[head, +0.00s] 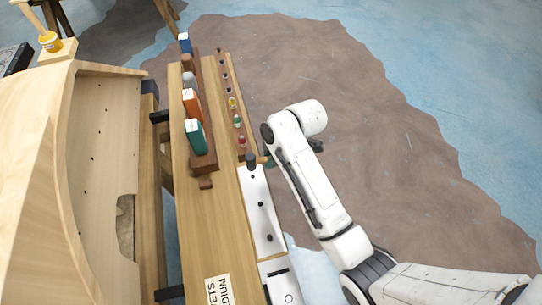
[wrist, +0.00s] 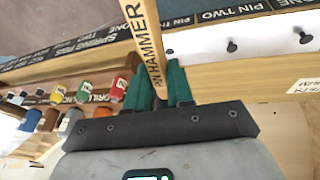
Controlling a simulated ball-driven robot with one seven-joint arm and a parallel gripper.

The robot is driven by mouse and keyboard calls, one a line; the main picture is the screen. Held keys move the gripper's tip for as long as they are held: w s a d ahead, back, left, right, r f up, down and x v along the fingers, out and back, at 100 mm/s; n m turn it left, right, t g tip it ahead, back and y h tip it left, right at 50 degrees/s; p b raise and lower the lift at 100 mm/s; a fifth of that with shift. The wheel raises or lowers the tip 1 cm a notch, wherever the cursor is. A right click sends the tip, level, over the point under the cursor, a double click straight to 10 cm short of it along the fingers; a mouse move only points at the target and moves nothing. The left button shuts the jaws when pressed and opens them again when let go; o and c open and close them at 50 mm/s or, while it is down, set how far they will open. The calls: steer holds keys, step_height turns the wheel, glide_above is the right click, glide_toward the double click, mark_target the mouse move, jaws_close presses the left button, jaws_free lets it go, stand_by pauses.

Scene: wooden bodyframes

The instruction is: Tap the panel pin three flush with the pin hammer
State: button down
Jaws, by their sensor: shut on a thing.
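My gripper (wrist: 163,84) is shut on the wooden handle of the pin hammer (wrist: 145,40), lettered "PIN HAMMER"; its head is outside the wrist view. In the head view the hammer's dark head (head: 251,159) is over the far end of the white panel (head: 258,222). Dark pins stand along the panel, the farthest (head: 254,178) close to the hammer head. The wrist view shows two raised pins, one in the middle (wrist: 232,46) and one at right (wrist: 305,38), and a small dark dot (wrist: 169,50) beside the handle.
A narrow strip (head: 226,80) of small coloured items runs beyond the hammer. A large wooden bodyframe (head: 100,180) fills the left. Open floor lies right of the bench.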

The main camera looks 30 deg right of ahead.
step_height(320, 180, down, 6)
steer(key=b, duration=0.4)
step_height(320, 180, up, 6)
steer(key=p, duration=0.6)
steer(key=shift+f, duration=0.25)
